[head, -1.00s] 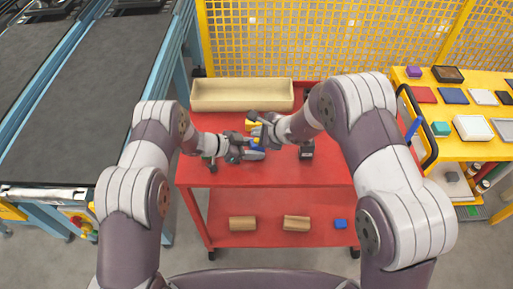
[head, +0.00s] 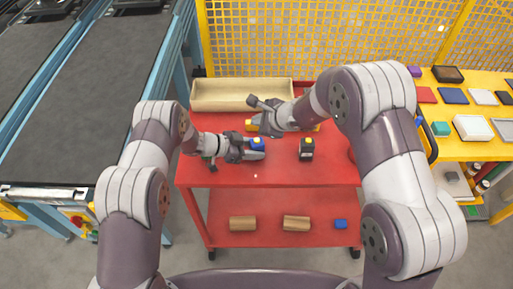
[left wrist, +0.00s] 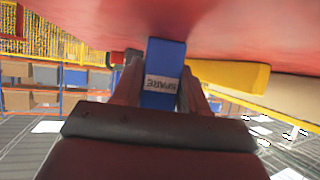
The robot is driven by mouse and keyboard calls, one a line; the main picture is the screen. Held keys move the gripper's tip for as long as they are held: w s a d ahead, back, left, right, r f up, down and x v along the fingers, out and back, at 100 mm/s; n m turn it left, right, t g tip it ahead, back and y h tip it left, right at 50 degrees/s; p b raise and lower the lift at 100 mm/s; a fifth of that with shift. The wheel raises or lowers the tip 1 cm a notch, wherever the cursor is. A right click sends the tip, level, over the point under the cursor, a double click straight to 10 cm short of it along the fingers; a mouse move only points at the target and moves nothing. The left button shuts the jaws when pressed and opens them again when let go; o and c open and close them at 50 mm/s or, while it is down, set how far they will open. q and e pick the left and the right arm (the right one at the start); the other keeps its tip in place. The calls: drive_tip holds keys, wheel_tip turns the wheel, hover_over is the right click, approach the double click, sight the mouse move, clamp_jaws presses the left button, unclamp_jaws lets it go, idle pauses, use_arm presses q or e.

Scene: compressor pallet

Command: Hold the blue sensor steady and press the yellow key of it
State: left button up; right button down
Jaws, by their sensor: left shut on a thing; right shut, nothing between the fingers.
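The blue sensor (head: 257,144) is between the fingers of my left gripper (head: 251,148), low over the red cart top in the head view. In the left wrist view the blue sensor (left wrist: 166,54) shows as a blue block with a pale label reading "SPARE", upside down, with my left fingers (left wrist: 160,92) on both sides of it. The yellow key is too small to make out clearly. My right gripper (head: 258,124) is shut and empty, above the sensor in the picture and apart from it.
A long yellow object (head: 309,127) lies behind my right gripper. A black device (head: 306,149) stands right of the sensor. A beige bin (head: 242,95) is at the cart's (head: 310,174) back.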

use_arm(q)
drive_tip(key=o, duration=0.9)
